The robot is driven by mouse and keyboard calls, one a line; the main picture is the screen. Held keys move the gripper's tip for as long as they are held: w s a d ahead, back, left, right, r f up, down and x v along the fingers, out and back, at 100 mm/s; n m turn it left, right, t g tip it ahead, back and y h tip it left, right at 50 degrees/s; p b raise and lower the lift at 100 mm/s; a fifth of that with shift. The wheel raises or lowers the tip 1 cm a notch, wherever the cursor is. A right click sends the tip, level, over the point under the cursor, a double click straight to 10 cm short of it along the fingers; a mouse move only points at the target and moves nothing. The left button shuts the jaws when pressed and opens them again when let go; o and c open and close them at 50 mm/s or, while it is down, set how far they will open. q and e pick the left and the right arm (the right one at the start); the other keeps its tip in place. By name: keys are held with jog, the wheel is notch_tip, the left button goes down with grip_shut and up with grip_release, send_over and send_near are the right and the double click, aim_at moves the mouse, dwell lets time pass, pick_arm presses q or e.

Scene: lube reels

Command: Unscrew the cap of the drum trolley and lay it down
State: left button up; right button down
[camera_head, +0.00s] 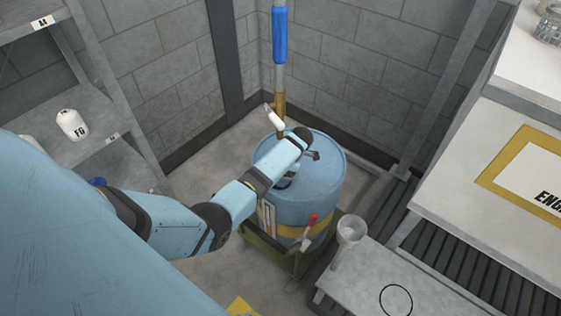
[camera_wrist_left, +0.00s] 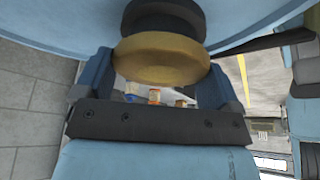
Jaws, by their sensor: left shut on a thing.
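The blue drum (camera_head: 325,190) with a yellow band stands upright on a low green trolley (camera_head: 262,238) in the corner. My left arm reaches over the drum top, and my left gripper (camera_head: 287,180) is low over the lid, mostly hidden by my own wrist in the head view. In the left wrist view, a round yellow-brown cap (camera_wrist_left: 160,60) with a dark disc against it sits between the two fingers of my left gripper (camera_wrist_left: 155,78), which is shut on it. The cap is at the blue drum surface; whether it is still seated is unclear. My right gripper is out of view.
A pump tube with a blue sleeve (camera_head: 280,38) rises behind the drum. A red-handled tool (camera_head: 309,222) hangs at its front. A clear funnel (camera_head: 350,230) is by a low grey bench (camera_head: 365,275). Shelves (camera_head: 85,110) stand left, a worktop (camera_head: 460,180) right.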

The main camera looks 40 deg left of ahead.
pick_arm(q)
jog(key=shift+s+d+f+n+g+h, duration=0.1)
jog(key=shift+s+f+n+g+h, duration=0.1)
jog(key=shift+n, duration=0.3)
jog(key=shift+s+d+f+n+g+h, duration=0.1)
jog(key=shift+f+n+g, duration=0.1)
jog(key=shift+n, duration=0.3)
jog(key=shift+o, duration=1)
jog(key=shift+d+r+n+h, duration=0.1)
jog(key=shift+r+n+h, duration=0.15)
jog(key=shift+n, duration=0.75)
